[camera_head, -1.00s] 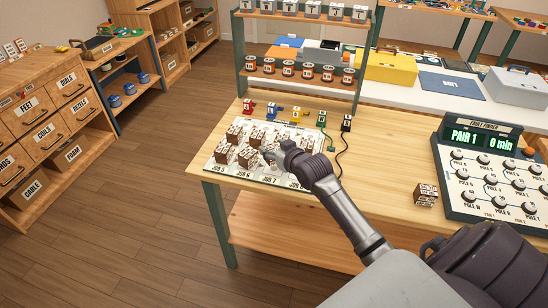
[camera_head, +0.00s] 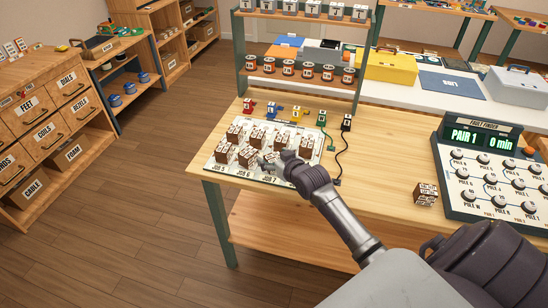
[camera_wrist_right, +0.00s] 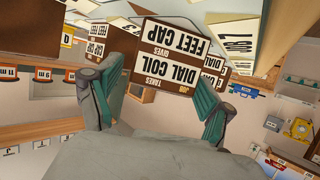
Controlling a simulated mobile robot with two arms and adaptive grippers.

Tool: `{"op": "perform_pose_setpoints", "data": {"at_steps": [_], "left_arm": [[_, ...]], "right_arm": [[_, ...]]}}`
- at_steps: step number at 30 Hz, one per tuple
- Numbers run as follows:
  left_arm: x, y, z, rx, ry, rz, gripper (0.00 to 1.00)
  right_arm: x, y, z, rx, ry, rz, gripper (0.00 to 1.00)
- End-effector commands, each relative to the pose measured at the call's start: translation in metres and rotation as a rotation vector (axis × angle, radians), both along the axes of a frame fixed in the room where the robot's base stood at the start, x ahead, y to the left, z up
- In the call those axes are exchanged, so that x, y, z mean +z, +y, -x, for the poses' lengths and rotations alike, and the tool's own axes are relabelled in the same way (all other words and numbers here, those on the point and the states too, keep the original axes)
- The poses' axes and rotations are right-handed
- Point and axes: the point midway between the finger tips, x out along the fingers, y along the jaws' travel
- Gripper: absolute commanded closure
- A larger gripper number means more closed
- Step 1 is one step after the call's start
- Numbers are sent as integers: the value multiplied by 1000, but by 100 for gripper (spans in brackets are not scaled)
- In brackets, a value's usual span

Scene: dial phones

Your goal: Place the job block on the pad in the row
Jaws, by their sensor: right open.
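A brown-sided block with a white label (camera_wrist_right: 168,55), reading "JOB TAKES DIAL COIL GIVES FEET CAP", lies between the fingers of my right gripper (camera_wrist_right: 155,88) in the right wrist view. The fingers are open, one on each side of it; whether they touch it I cannot tell. In the head view my right gripper (camera_head: 274,160) is low over the front of a pale board (camera_head: 212,163) marked with job numbers. Several similar labelled blocks (camera_head: 222,152) stand on this board in rows. The gripper and wrist hide part of its front right. My left gripper is not in view.
Another labelled block (camera_head: 425,194) stands alone on the table (camera_head: 370,180), left of the fault finder panel (camera_head: 490,170). A shelf rack (camera_head: 300,80) rises behind. The table's middle is clear.

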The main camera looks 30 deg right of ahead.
Motion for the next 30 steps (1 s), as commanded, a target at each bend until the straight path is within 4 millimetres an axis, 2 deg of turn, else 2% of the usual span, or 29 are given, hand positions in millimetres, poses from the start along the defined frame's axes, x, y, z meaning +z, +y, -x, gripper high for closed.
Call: {"op": "perform_pose_setpoints", "data": {"at_steps": [4, 7, 11, 21, 25, 30], "left_arm": [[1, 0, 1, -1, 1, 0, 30], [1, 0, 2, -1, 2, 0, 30], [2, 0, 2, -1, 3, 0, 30], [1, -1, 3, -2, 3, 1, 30], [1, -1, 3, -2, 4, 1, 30], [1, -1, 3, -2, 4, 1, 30]], "right_arm": [[3, 0, 0, 0, -1, 0, 19], [5, 0, 7, 0, 0, 0, 19], [13, 2, 27, 1, 0, 3, 19], [39, 7, 91, 0, 1, 1, 19], [45, 8, 104, -1, 1, 0, 19], [48, 8, 111, 0, 0, 0, 19]]}}
